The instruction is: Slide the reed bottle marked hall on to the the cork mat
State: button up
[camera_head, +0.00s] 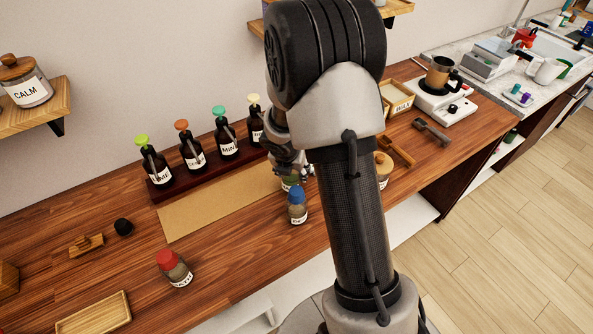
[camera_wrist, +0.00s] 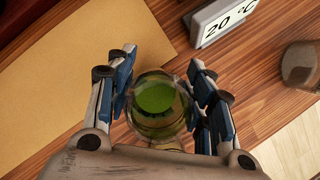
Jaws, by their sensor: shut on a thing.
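The cork mat (camera_head: 205,212) is a tan sheet lying flat on the wooden counter; it fills the upper left of the wrist view (camera_wrist: 70,75). My gripper (camera_head: 292,168) is partly hidden behind my arm at the mat's right end. In the wrist view, my gripper (camera_wrist: 160,98) is shut on a round glass bottle with green inside (camera_wrist: 155,97). A greenish part of this bottle (camera_head: 289,184) shows below the fingers in the head view. Its label is hidden, so I cannot read "hall". It is by the mat's edge; how much overlaps is hidden.
A blue-capped jar (camera_head: 297,206) stands just in front of my gripper. A red-capped jar (camera_head: 174,268) is farther left. Several dark dropper bottles (camera_head: 194,146) stand on a rack behind the mat. A temperature sign (camera_wrist: 222,20) stands near the bottle.

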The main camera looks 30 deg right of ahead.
jog(key=w+p, duration=0.1)
jog(key=w, duration=0.1)
jog(key=w+p, duration=0.1)
jog(key=p, duration=0.1)
jog(key=w+p, duration=0.2)
jog(key=shift+w+a+r, duration=0.15)
jog(key=shift+w+r, duration=0.1)
jog(key=shift+w, duration=0.1)
jog(key=w+p, duration=0.1)
jog(key=p, duration=0.1)
jog(key=w+p, duration=0.2)
jog(key=shift+w+f, duration=0.2)
jog(key=shift+w, duration=0.1)
jog(key=shift+f, duration=0.15)
jog(key=shift+f+b, duration=0.5)
jog(key=o, duration=1.4)
